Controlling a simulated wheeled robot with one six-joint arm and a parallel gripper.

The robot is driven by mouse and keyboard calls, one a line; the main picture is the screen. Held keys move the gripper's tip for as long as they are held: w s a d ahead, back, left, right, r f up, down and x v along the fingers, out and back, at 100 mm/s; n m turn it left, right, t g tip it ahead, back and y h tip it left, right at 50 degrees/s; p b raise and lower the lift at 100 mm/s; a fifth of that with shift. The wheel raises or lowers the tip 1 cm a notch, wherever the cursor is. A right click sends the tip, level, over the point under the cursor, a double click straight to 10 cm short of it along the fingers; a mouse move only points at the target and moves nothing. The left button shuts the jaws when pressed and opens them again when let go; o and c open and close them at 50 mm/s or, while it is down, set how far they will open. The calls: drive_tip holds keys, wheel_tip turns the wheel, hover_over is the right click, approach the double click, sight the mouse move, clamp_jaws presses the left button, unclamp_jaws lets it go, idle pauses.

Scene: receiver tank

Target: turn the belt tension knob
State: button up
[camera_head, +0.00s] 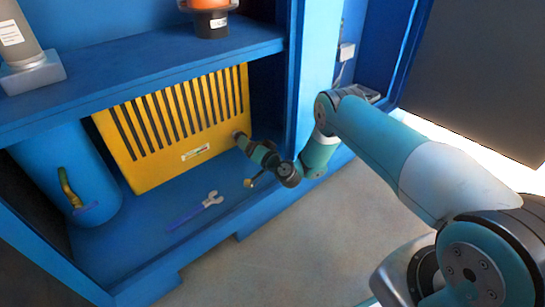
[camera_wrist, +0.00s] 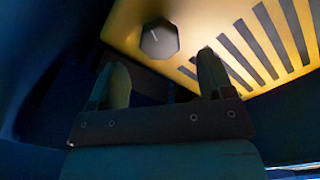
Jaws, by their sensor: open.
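The knob (camera_wrist: 159,39) is a dark, many-sided cap with a light pointer line. In the wrist view it sits on the yellow slotted guard (camera_wrist: 130,18) near its corner. My gripper (camera_wrist: 162,66) is open and empty, its two fingers pointing toward the guard. The knob shows beyond and between the fingertips, apart from them as far as I can tell. In the head view my gripper (camera_head: 246,143) is at the right lower part of the yellow guard (camera_head: 165,172); the knob is too small or hidden to make out there.
A blue tank (camera_head: 55,165) with a brass valve (camera_head: 69,188) stands left of the guard. A wrench (camera_head: 196,211) lies on the cabinet floor. A blue shelf (camera_head: 140,68) runs above, and a blue post (camera_head: 313,60) stands right of the guard.

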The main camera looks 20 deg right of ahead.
drive_tip(key=p+v, duration=1.2)
drive_tip(key=p, duration=0.4)
drive_tip(key=shift+p, duration=0.3)
drive_tip(key=shift+r, duration=0.1)
